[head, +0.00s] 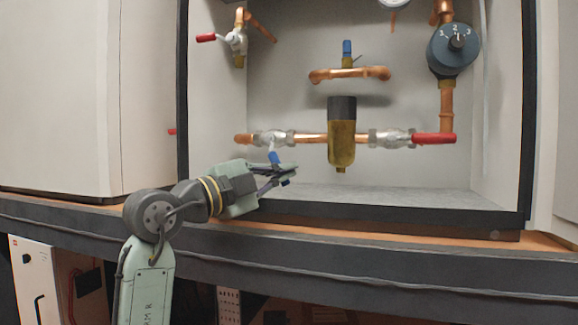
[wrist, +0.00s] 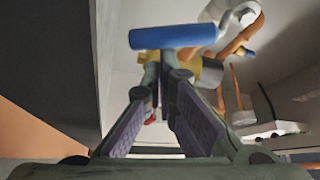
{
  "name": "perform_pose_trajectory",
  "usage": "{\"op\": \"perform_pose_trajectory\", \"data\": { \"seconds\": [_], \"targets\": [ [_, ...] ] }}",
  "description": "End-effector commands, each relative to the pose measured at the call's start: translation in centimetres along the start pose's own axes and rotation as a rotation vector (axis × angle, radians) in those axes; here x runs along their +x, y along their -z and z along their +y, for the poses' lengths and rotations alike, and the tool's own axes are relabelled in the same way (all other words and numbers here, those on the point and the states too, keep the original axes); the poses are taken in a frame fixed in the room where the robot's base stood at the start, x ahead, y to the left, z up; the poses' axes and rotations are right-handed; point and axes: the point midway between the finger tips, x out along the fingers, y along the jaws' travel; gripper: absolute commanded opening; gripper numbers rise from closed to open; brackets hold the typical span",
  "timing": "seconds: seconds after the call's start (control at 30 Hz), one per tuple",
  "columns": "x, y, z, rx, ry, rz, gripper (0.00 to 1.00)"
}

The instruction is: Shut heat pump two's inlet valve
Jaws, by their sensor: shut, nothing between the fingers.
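An open heat pump cabinet (head: 350,198) shows copper pipes and several valves. No label reads as "two" or "inlet". A silver valve (head: 268,138) on the lower pipe has a blue handle (head: 274,158) hanging down, across the pipe. In the wrist view the blue handle (wrist: 172,37) lies crosswise just past my fingertips. My gripper (head: 290,174) is shut and empty, reaching in from the left just below that handle. It also shows in the wrist view (wrist: 165,82). I cannot tell whether fingers and handle touch.
A brass filter (head: 342,140) hangs mid-pipe. Right of it, a silver valve (head: 390,139) has a red handle (head: 433,139) along the pipe. Another red handle (head: 206,38) is at upper left, a blue-topped fitting (head: 347,48) above. A dial (head: 454,48) is at right. The cabinet floor is clear.

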Motion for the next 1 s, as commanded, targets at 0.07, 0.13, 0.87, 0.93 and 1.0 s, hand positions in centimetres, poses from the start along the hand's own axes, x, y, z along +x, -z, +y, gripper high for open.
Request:
{"op": "perform_pose_trajectory", "data": {
  "seconds": [0.07, 0.13, 0.87, 0.93, 1.0],
  "targets": [
    [-0.2, -0.8, 0.2, 0.050, -0.036, -0.007, 0.00],
    [-0.4, -1.1, 0.3, 0.100, -0.064, -0.008, 0.00],
    [-1.5, -2.9, 0.4, 0.102, -0.060, -0.011, 0.00],
    [-1.5, -3.0, 0.4, 0.102, -0.060, -0.011, 0.00],
    [-1.5, -2.9, 0.4, 0.102, -0.060, -0.011, 0.00]
  ]
}}
